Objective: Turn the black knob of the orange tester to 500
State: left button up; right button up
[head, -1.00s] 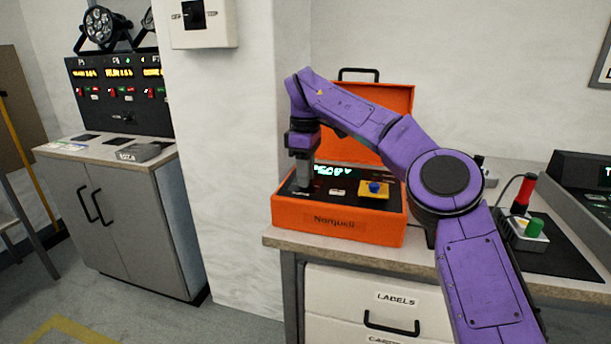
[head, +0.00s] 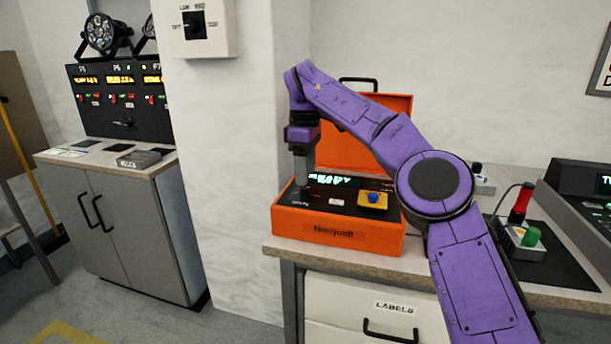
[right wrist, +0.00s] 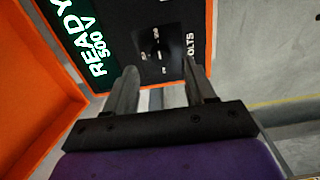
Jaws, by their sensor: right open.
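The orange tester (head: 283,222) stands on the bench with its lid open behind it. My right gripper (head: 303,184) points down over the left part of the panel. In the right wrist view its two fingers (right wrist: 160,78) are apart with nothing between them, and the knob shows just beyond the tips. In the head view the gripper hides the knob.
A yellow-and-blue button (head: 372,201) is on the tester's right side. A control box with red and green parts (head: 524,236) stands further right on the bench (head: 280,250). A grey cabinet (head: 150,235) with a panel stands left, beyond a wall pillar.

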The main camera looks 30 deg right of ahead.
pick_arm(q)
notch_tip(320, 180, up, 4)
jog(key=p, duration=0.3)
jog(key=shift+r, duration=0.15)
pick_arm(e)
notch_tip(320, 180, up, 7)
jog(key=shift+f, duration=0.15)
